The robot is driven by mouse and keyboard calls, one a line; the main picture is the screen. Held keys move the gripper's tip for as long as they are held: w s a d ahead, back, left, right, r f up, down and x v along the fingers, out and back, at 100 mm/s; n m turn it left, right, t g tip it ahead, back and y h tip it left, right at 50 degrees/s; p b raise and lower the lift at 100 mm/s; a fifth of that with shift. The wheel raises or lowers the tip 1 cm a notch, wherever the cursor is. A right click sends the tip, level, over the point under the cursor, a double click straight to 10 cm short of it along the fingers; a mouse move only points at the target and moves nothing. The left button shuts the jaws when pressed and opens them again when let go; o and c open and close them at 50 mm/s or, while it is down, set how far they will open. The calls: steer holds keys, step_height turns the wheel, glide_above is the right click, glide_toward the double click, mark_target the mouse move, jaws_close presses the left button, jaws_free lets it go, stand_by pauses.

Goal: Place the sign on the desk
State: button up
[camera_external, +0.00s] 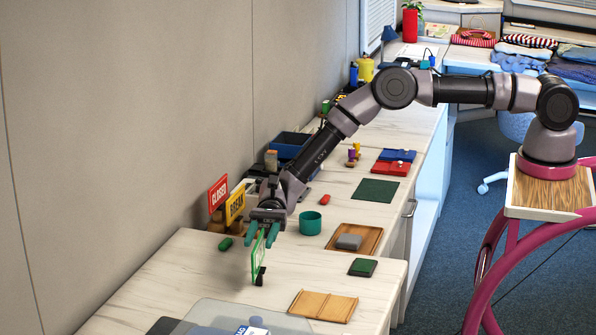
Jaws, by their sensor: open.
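A thin upright sign with a green edge (257,253) stands on the pale desk (205,265), seen nearly edge-on, with a small dark foot at its lower end. My gripper (262,236) points down with its green fingers apart, at the sign's top edge. The sign's upper part appears between or just behind the fingers; I cannot tell whether they touch it. A red "CLOSED" sign (218,193) and a yellow sign (235,206) stand in brown bases near the wall, to the left of my gripper.
A teal cup (310,223), a brown tray (368,233) with a grey block, and a small green object (225,244) lie near my gripper. A wooden board (323,306) and a dark green block (362,267) lie towards the front right. The desk's left front is clear.

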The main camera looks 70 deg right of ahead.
steer(key=shift+s+a, duration=0.15)
steer(key=shift+a, duration=0.75)
jaws_close()
steer(key=shift+r, duration=0.1)
